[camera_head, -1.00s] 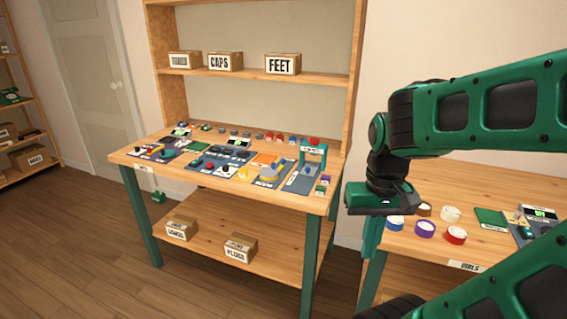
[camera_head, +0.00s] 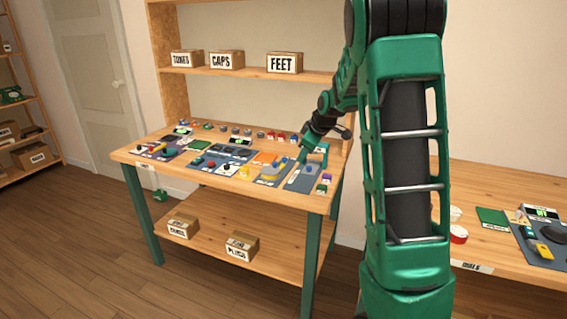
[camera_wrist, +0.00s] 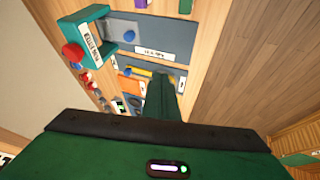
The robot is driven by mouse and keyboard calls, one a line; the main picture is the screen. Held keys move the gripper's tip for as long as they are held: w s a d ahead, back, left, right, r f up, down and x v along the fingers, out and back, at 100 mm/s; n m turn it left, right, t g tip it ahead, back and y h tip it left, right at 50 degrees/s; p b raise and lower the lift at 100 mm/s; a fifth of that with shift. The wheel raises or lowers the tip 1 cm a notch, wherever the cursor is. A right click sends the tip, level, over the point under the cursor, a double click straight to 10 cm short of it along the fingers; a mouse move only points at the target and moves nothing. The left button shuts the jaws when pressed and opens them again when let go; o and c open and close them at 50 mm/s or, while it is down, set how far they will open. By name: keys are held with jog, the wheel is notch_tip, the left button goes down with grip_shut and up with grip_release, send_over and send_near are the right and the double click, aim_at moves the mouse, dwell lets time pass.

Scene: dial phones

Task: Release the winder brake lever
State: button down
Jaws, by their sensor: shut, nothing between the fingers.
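My gripper (camera_head: 302,157) is shut and empty, reaching down over the right part of the left bench. In the wrist view its closed fingers (camera_wrist: 165,97) point down at the panels. A panel with a yellow and grey round part (camera_head: 276,170) lies just left of the gripper. In the wrist view a yellow bar (camera_wrist: 138,71) shows beside the fingers, partly hidden by them. I cannot tell which part is the winder brake lever, as labels are too small to read. Whether the fingers touch anything is also unclear.
A blue-grey panel (camera_wrist: 165,35) with a blue knob and a green arch (camera_wrist: 92,38) stands close to the gripper. Red knobs (camera_head: 281,136) line the bench's back. A second bench (camera_head: 485,185) at right holds tape rolls and another panel.

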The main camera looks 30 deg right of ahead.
jog(key=w+f+n+t, duration=0.1)
jog(key=w+n, duration=0.1)
jog(key=w, duration=0.4)
jog(key=shift+w+d+f+n, duration=0.25)
jog(key=shift+w+f+n, duration=0.05)
jog(key=shift+w+f, duration=0.1)
send_near(282, 164)
jog(key=f, duration=0.1)
jog(key=a+f, duration=0.2)
jog(key=f, duration=0.1)
jog(key=shift+s, duration=0.3)
jog(key=shift+w+d+f, duration=0.1)
jog(key=shift+w+d, duration=0.2)
jog(key=shift+w, duration=0.2)
jog(key=shift+w+d+f, duration=0.1)
jog(key=shift+w+d, duration=0.2)
jog(key=shift+w, duration=0.15)
jog(key=shift+w+d, duration=0.6)
jog(key=shift+w, duration=0.25)
